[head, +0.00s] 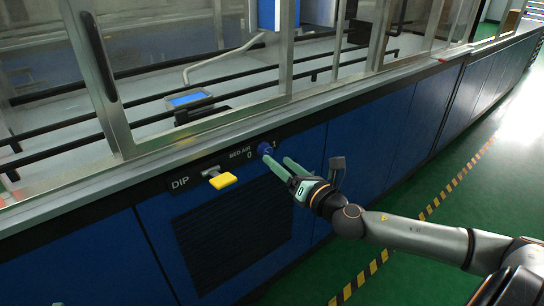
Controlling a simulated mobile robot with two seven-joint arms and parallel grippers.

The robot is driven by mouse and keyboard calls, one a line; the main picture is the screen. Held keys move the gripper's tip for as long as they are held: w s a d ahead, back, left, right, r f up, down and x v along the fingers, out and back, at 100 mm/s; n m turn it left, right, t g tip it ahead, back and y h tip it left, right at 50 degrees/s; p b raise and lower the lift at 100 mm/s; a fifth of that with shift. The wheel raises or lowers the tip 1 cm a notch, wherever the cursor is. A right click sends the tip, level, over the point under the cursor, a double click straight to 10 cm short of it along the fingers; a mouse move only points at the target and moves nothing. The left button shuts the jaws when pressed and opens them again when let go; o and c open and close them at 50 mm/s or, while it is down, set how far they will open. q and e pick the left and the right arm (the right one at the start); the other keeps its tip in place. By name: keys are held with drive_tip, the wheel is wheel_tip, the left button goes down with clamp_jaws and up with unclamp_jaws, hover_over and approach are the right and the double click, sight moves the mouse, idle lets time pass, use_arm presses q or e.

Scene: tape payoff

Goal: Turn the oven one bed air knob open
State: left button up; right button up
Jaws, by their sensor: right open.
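The bed air knob (265,149) is a small blue knob on the dark label strip of the blue cabinet front, between the marks 0 and 1 under the words BED AIR. My right gripper (277,161) comes in from the right with its two green fingers pointing at the knob. The fingers are apart, with their tips at or very close to the knob; I cannot tell whether they touch it. The exact turn of the knob is too small to read.
A yellow handle (223,180) marked DIP sits left of the knob. A dark louvred vent (230,235) lies below. Framed glass panels and a metal ledge (330,100) run above. Green floor with a yellow-black stripe (421,216) is open at right.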

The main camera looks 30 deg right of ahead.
sight(269, 153)
drive_tip(key=shift+w, duration=2.05)
clamp_jaws()
